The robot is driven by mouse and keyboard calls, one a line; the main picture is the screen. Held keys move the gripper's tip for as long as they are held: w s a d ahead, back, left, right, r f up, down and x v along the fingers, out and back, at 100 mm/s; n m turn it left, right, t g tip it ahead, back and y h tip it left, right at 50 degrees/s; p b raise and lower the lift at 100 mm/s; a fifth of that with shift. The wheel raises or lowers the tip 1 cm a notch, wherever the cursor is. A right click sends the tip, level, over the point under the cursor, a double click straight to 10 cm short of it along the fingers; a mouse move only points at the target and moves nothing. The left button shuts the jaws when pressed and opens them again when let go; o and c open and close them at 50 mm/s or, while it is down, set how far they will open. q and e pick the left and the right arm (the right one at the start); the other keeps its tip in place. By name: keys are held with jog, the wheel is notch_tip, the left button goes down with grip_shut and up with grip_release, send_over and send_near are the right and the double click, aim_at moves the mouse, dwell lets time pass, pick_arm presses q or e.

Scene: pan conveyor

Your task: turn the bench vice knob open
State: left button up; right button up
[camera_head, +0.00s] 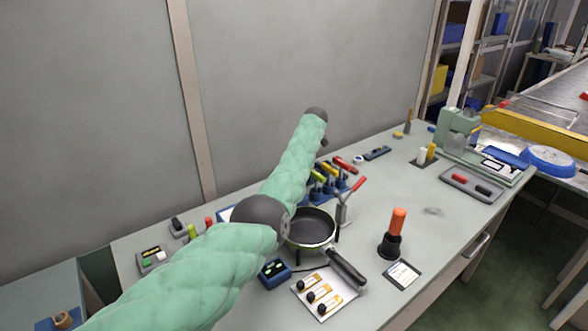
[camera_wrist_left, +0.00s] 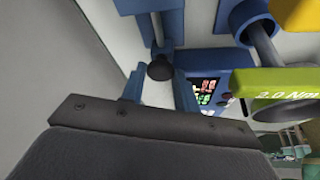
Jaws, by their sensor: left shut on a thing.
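In the left wrist view, a dark round knob (camera_wrist_left: 160,70) sits at the end of a blue-grey bar on a blue fixture (camera_wrist_left: 150,6), which I take as the vice. My left gripper (camera_wrist_left: 158,88) has one blue finger on each side of the knob and is closed on it. Part of the knob is hidden by the fingers. In the head view my left arm reaches across the bench, and its gripper and the vice are hidden behind the forearm. My right gripper is in neither view.
Close by in the wrist view are a small coloured panel (camera_wrist_left: 212,92) and a yellow-green tool marked 2.0 Nm (camera_wrist_left: 285,82). On the bench (camera_head: 370,290) stand a black pan (camera_head: 312,228), an orange-handled tool (camera_head: 398,222) and a green press (camera_head: 458,125). The wall is behind.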

pick_arm(q)
jog(key=o, duration=1)
jog(key=shift+c, duration=0.2)
jog(key=b+v, duration=0.2)
jog(key=v, duration=0.5)
jog(key=shift+d+r, duration=0.25)
jog(key=shift+r, duration=0.1)
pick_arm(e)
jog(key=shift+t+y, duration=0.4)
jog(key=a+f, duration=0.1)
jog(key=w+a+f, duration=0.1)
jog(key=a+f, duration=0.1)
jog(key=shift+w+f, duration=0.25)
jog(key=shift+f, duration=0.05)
pick_arm(q)
jog(key=shift+w, duration=0.1)
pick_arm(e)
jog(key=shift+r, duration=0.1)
